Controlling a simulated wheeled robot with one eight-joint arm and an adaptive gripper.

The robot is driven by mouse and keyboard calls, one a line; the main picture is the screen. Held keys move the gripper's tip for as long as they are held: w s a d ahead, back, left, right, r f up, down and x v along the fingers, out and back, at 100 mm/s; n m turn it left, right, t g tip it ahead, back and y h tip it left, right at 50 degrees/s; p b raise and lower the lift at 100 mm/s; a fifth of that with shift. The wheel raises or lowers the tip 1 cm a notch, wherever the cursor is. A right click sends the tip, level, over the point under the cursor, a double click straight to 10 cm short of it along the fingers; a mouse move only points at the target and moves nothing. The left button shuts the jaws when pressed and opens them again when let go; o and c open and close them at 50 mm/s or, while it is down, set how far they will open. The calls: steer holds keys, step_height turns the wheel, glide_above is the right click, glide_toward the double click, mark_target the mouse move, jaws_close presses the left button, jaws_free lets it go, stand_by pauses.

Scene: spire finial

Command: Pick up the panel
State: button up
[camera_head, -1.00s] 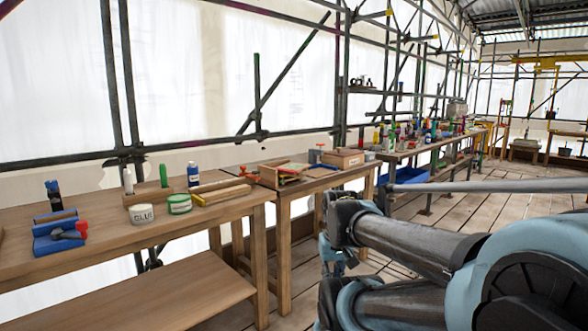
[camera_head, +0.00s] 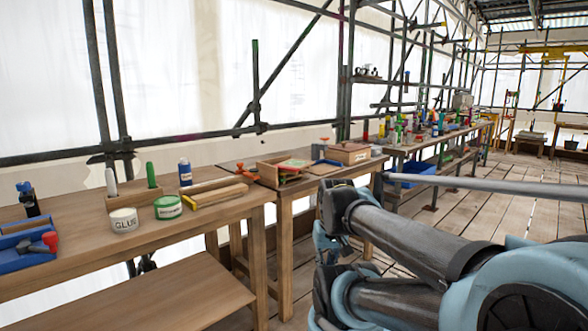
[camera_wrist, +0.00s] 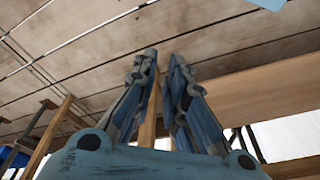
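I cannot pick out for sure which thing is the panel. An open wooden tray (camera_head: 268,173) on the bench holds flat red and green pieces (camera_head: 291,165), too small to tell apart. My gripper (camera_wrist: 164,58) points at the plank floor in the wrist view. Its two fingers lean inward, with a gap between the tips and nothing held. A bench leg shows behind that gap. In the head view the gripper is hidden behind my arm. A light blue edge (camera_wrist: 270,4) of something shows at the top of the wrist view.
A wooden workbench (camera_head: 80,245) bears a glue tub (camera_head: 124,220), a green tub (camera_head: 168,207), a blue bottle (camera_head: 185,172) and a blue tool (camera_head: 22,250). A wooden box (camera_head: 348,153) stands farther along. Scaffold poles run behind. The plank floor (camera_head: 490,215) at right is open.

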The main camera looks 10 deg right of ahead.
steer(key=w+a+r+m+t+y, duration=0.1)
steer(key=w+a+r+y, duration=0.15)
steer(key=w, duration=0.35)
steer(key=w+a+r+m+y, duration=0.1)
steer(key=w+a+r+y, duration=0.15)
steer(key=w, duration=0.35)
steer(key=m+t+y, duration=0.5)
steer(key=m+t, duration=0.4)
steer(key=t, duration=0.2)
glide_toward(298, 164)
steer(key=x, duration=1)
steer(key=shift+s+a+f, duration=0.1)
steer(key=shift+s+f, duration=0.05)
steer(key=shift+f, duration=0.15)
jaws_close()
